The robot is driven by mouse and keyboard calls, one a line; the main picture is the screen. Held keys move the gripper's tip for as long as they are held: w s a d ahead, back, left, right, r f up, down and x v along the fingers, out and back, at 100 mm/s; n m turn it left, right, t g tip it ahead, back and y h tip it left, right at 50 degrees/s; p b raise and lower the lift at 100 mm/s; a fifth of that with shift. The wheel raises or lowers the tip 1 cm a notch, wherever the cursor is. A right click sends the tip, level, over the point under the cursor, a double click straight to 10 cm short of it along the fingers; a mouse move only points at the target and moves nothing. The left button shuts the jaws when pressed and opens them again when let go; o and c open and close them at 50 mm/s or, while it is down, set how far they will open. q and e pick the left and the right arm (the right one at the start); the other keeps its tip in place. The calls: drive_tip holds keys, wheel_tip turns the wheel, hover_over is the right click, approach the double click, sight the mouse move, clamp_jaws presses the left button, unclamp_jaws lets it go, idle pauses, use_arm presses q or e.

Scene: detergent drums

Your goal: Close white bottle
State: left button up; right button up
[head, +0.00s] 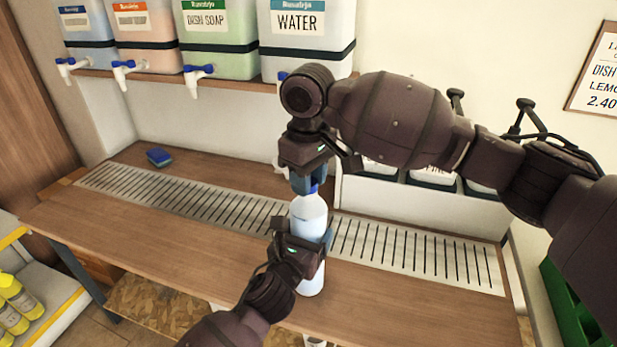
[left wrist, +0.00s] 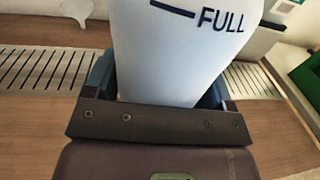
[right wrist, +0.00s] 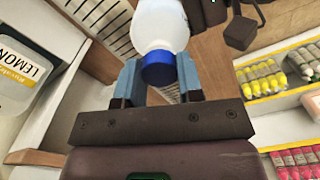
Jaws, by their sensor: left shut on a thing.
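The white bottle (head: 309,219) stands upright over the front of the metal grate, with a "FULL" mark on its side in the left wrist view (left wrist: 185,50). My left gripper (head: 303,243) is shut around its body. A blue cap (right wrist: 158,69) is at the bottle's top; I cannot tell how tightly it sits. My right gripper (head: 307,183) points down from above, its fingers on either side of the cap. In the right wrist view the fingers (right wrist: 160,80) lie very close to the cap, but I cannot tell whether they grip it.
The wooden counter (head: 190,255) carries a slotted metal grate (head: 190,205). Drums with taps, including the water drum (head: 305,45), stand on a shelf above. Yellow bottles (head: 18,300) are at lower left. The counter left of the bottle is clear.

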drive_tip(key=o, duration=0.5)
drive_tip(key=shift+r, duration=0.1)
wheel_tip(320, 180, up, 12)
drive_tip(key=shift+f, duration=0.1)
idle(0.4)
use_arm(q)
drive_tip(key=o, duration=1.7)
drive_tip(key=shift+p+v, duration=0.7)
drive_tip(key=shift+v, duration=4.7)
use_arm(e)
drive_tip(key=shift+s+r, duration=0.15)
drive_tip(key=shift+r, duration=0.6)
drive_tip(key=shift+s+r, duration=0.15)
drive_tip(key=shift+r, duration=0.6)
